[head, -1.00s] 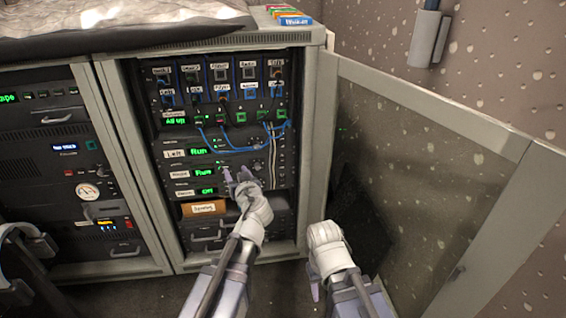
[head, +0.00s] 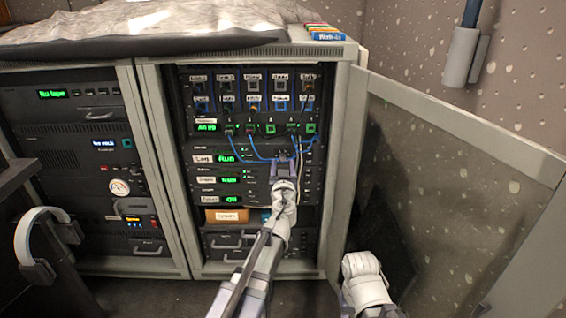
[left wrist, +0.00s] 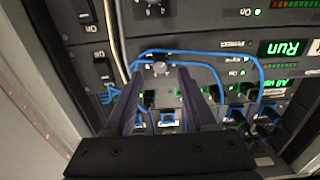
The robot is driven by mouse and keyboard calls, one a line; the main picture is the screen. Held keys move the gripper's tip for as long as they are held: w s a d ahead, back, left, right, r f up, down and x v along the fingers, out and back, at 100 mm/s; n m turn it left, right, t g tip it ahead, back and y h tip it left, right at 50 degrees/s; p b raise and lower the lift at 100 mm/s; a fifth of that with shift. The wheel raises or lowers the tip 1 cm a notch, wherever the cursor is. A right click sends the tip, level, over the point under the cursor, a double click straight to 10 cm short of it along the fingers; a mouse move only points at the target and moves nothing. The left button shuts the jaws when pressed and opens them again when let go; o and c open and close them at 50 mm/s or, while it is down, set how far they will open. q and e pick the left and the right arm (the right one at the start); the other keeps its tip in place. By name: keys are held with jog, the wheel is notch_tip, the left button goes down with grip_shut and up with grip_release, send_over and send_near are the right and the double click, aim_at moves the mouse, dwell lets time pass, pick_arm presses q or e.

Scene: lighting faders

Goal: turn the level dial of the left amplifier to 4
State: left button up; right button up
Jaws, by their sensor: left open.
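The left amplifier is the rack row with a "Left" label (head: 203,159) and a green "Run" display (head: 227,158); the display also shows in the left wrist view (left wrist: 287,48). My left gripper (head: 284,158) is in front of the right part of this row, hiding its dial in the head view. In the left wrist view a small grey knob (left wrist: 160,69), apparently this row's level dial, shows between the open fingers (left wrist: 166,85). The fingers look apart from it. Its setting is too small to read. My right gripper's fingers do not show; only that arm's white wrist is visible.
Blue patch cables (head: 250,155) loop in front of the rack, close to my left gripper; they also cross the left wrist view (left wrist: 210,58). Another numbered dial (left wrist: 155,7) sits at that view's top. The glass cabinet door (head: 450,170) stands open at right.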

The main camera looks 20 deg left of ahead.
aim_at(283, 158)
pick_arm(q)
jog(key=x, duration=0.3)
jog(key=shift+s, duration=0.1)
jog(key=shift+c, duration=0.4)
grip_shut()
